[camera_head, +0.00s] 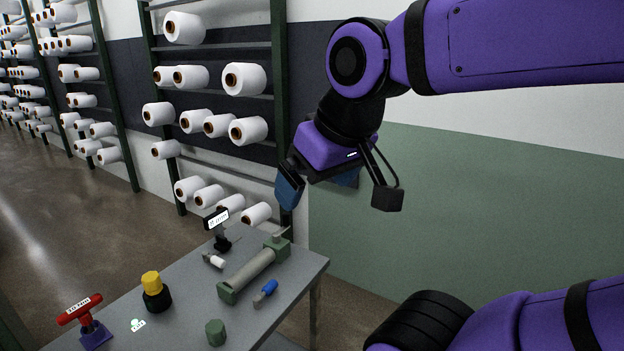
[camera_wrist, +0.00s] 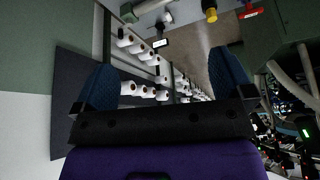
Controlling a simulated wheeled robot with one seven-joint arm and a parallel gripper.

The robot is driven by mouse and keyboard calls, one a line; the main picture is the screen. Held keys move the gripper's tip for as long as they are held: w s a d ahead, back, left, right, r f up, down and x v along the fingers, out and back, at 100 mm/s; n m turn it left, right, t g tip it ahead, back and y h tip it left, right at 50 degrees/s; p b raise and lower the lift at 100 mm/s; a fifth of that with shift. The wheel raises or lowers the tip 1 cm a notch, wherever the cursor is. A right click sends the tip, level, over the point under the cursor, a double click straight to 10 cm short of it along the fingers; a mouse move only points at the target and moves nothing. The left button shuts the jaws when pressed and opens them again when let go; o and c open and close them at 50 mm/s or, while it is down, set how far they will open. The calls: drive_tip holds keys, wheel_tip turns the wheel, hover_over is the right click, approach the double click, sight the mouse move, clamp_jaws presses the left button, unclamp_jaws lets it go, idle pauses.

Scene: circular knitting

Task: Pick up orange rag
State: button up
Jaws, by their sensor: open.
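I see no orange rag in either view. My gripper (camera_head: 318,186) hangs in the air above and beyond the grey table (camera_head: 190,318), near the yarn rack. Its two blue fingers are wide apart with nothing between them. In the wrist view my gripper (camera_wrist: 165,75) also shows empty, with one blue finger at each side.
The table holds a red-handled tool (camera_head: 80,311), a yellow-capped black bottle (camera_head: 153,291), a green hexagonal piece (camera_head: 215,332), a long green fixture (camera_head: 252,270), a blue-handled item (camera_head: 266,291) and a black sign stand (camera_head: 220,236). Racks of white cones (camera_head: 243,79) stand behind.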

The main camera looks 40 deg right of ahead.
idle(0.3)
drive_tip(key=w+a+f+n+g, duration=0.1)
drive_tip(key=w+a+f, duration=0.45)
drive_tip(key=w, duration=0.25)
drive_tip(key=w+a+f+n+g, duration=0.1)
drive_tip(key=w+a+f+g, duration=0.1)
drive_tip(key=w+a+f, duration=0.55)
drive_tip(key=a+f, duration=0.3)
drive_tip(key=f, duration=0.3)
drive_tip(key=w+a+f+g, duration=0.1)
drive_tip(key=a+f, duration=0.3)
drive_tip(key=f, duration=0.2)
drive_tip(key=w+a+f+n+g, duration=0.1)
drive_tip(key=w+a+f, duration=0.1)
drive_tip(key=a+f, duration=0.2)
wheel_tip(320, 180, down, 4)
drive_tip(key=shift+w+r, duration=0.1)
drive_tip(key=shift+r, duration=0.1)
drive_tip(key=shift+f, duration=0.3)
drive_tip(key=f, duration=1)
drive_tip(key=shift+a+f, duration=0.25)
drive_tip(key=shift+a, duration=0.05)
